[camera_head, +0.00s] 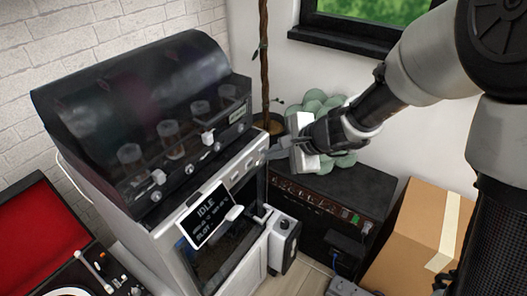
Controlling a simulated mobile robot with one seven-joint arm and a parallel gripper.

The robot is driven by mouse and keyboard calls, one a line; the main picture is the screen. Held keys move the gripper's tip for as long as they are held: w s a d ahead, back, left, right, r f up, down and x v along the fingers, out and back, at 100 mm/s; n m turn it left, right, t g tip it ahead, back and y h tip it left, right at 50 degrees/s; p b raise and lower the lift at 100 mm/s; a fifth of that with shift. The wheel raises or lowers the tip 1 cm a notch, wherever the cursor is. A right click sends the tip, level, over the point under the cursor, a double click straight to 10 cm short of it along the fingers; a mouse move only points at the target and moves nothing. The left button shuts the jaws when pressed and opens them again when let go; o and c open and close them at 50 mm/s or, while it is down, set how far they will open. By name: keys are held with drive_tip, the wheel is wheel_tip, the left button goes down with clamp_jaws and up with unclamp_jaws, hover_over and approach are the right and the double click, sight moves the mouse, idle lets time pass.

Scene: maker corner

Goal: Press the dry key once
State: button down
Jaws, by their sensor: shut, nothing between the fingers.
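A white machine (163,232) with a dark, curved, see-through hood (140,95) stands at the left. A tilted display (205,215) on its front reads IDLE above smaller, unclear lines. Small keys (243,172) sit on the white front panel right of the display; their labels are too small to read, so I cannot tell which is the dry key. My gripper (270,154) is shut and empty, reaching from the right.
A cardboard box (412,240) is at the lower right. An open red-lined case with a turntable (45,235) is at the lower left.

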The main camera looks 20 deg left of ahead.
drive_tip(key=shift+a, duration=0.15)
drive_tip(key=shift+s+d+b, duration=0.15)
drive_tip(key=shift+d+b, duration=0.15)
drive_tip(key=shift+d, duration=0.3)
drive_tip(key=s+d+b, duration=0.1)
drive_tip(key=s+d, duration=0.1)
drive_tip(key=d, duration=0.3)
drive_tip(key=shift+d, duration=0.35)
idle(0.8)
